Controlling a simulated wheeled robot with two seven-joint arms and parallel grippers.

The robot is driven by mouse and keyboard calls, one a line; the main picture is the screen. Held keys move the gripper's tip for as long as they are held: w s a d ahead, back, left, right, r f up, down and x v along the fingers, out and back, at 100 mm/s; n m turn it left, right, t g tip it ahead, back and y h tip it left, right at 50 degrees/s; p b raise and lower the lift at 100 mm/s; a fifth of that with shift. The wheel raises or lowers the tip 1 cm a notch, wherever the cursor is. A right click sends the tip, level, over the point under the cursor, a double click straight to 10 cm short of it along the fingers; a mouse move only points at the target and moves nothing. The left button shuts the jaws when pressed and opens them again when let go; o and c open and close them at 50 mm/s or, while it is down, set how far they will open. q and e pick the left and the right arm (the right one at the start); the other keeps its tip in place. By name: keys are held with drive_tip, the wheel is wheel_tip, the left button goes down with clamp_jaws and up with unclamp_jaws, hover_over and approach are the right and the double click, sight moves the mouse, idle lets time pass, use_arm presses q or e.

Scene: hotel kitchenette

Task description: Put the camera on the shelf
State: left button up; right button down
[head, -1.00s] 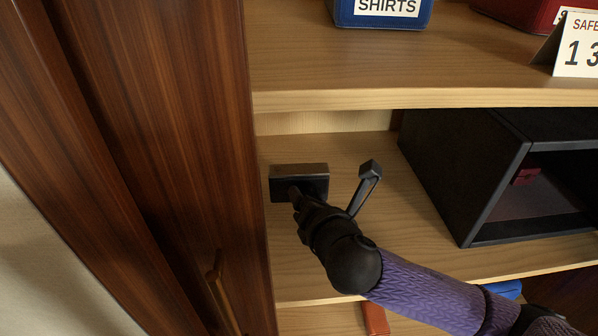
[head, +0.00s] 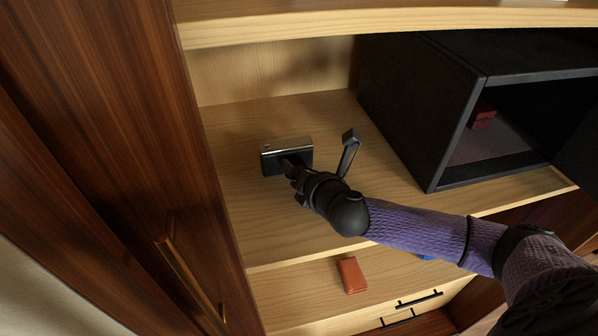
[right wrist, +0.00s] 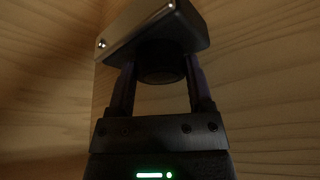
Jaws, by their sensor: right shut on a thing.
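The camera (head: 303,146), black with a silver top, is at the left part of the middle shelf (head: 240,190). My right gripper (head: 288,168) is shut on it. In the right wrist view the camera (right wrist: 165,30) shows its silver body and round dark lens, with the two fingers of the right gripper (right wrist: 160,85) on either side of the lens. Whether the camera touches the shelf board or is held just above it, I cannot tell. My left gripper is not in view.
An open black safe (head: 405,110) with a red item (head: 482,115) inside stands right of the camera. An upper board (head: 300,27) hangs above. A wooden door (head: 120,120) closes in the left. A red-brown item (head: 352,275) lies on the lower shelf.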

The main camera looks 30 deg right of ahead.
unclamp_jaws()
drive_tip(key=shift+r, duration=0.1)
drive_tip(key=p+v, duration=0.2)
drive_tip(key=v, duration=1)
drive_tip(key=shift+p, duration=0.4)
